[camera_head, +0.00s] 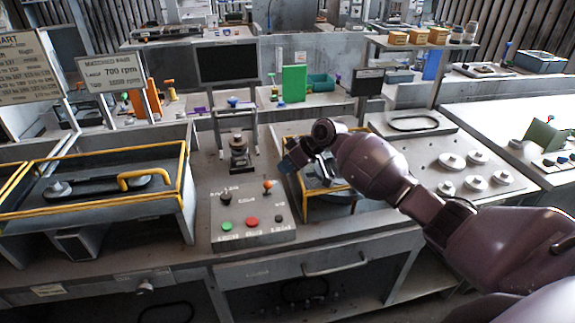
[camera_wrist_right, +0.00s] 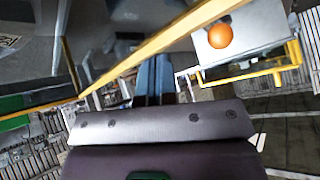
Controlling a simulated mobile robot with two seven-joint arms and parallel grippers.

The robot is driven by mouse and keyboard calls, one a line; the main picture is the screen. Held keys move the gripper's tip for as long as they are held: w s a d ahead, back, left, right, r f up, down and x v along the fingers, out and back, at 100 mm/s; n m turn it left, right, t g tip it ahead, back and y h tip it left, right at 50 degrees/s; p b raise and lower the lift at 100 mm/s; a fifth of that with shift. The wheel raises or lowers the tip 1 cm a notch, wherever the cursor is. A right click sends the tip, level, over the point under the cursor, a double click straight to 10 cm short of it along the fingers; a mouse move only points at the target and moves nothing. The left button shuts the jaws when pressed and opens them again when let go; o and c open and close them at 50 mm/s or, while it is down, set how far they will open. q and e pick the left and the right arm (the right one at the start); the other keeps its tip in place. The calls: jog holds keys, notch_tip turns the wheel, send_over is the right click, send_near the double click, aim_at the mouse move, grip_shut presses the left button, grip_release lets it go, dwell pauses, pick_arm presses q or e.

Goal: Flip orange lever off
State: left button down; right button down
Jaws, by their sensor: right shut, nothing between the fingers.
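The orange lever (camera_head: 268,184) shows as a small orange ball at the upper right of the grey control panel (camera_head: 237,243) in the head view. An orange ball (camera_wrist_right: 220,35), which looks like the lever's knob, shows in the right wrist view at the upper right. My right gripper (camera_head: 287,166) is right of and behind the lever, apart from it, near the yellow-edged housing. In the wrist view its blue fingers (camera_wrist_right: 155,80) are together and hold nothing. My left gripper is not in view.
The panel also has a black lever (camera_head: 227,193), a green button (camera_head: 227,226), a red button (camera_head: 252,221) and a black knob (camera_head: 278,218). A yellow-edged housing (camera_head: 306,213) stands beside the panel under my right arm. Another yellow-edged box (camera_head: 188,190) stands at left.

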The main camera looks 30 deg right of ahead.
jog(key=v, duration=0.9)
jog(key=shift+w+d+r, duration=0.15)
jog(key=shift+d, duration=0.35)
jog(key=shift+d+r, duration=0.1)
jog(key=shift+r, duration=0.25)
jog(key=shift+s+d, duration=0.1)
jog(key=shift+s, duration=0.1)
